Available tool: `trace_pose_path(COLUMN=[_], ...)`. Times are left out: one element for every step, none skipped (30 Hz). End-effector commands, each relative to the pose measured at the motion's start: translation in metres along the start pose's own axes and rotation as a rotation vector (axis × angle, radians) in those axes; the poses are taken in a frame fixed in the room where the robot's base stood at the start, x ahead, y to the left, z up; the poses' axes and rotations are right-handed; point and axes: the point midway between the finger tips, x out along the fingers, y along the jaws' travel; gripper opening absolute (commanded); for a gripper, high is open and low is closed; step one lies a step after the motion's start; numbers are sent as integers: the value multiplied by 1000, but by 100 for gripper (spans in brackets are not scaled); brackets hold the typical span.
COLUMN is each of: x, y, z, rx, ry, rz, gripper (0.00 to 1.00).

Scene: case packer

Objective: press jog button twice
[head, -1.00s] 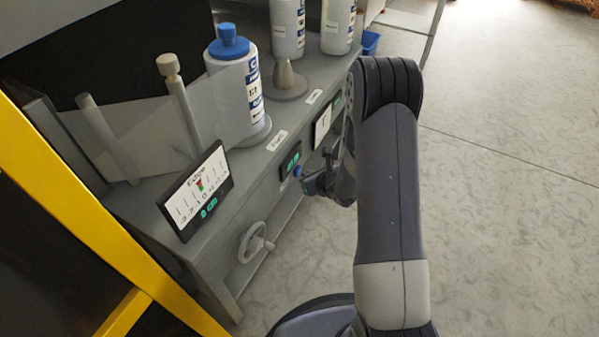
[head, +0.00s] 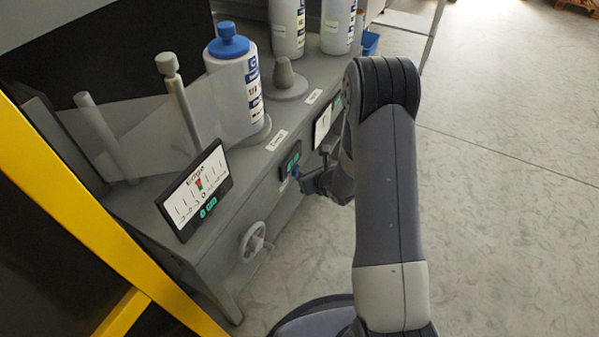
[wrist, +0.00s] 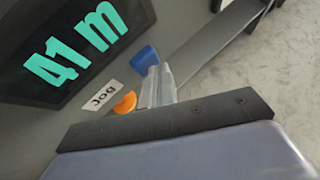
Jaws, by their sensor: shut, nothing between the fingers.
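A white label reading JOG (wrist: 102,95) is on the grey machine front, below a dark display (wrist: 70,45) with green characters. An orange rounded button (wrist: 125,103) shows beside the label, partly hidden by my gripper. I cannot tell whether the tips touch anything. In the head view my gripper (head: 300,181) is close to the machine front, below the small display (head: 291,160).
A handwheel (head: 254,242) sticks out of the machine front to the left. A tilted gauge screen (head: 196,190) stands on the machine's edge, and a blue-capped bottle (head: 235,88) stands above. A yellow frame bar (head: 88,215) crosses the left. Open floor (head: 510,210) lies right.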

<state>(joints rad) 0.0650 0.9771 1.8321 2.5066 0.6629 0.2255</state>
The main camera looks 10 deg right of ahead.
Motion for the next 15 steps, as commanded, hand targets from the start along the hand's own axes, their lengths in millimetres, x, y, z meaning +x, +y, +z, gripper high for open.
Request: trace_pose_path(x=[0,0,0,0,0,0,-1,-2,-2,-3,-4,-6,-7,-8,-10], y=[0,0,0,0,0,0,-1,-1,-2,-3,-4,-5,-6,-7,-8], z=[1,1,1,1,0,0,0,-1,-2,-2,-3,-4,-5,-6,-7], rx=[-1,-1,-1,-1,-1,-1,0,0,0,0,0,-1,-1,-1,0], ry=[-2,-2,-2,-2,-2,-2,-2,-2,-2,-2,-2,-2,-2,-2,-2], rz=[0,1,1,1,0,0,0,0,0,0,0,0,0,-1,-1], gripper=[0,0,0,0,0,0,0,0,0,0,0,0,0,0,0])
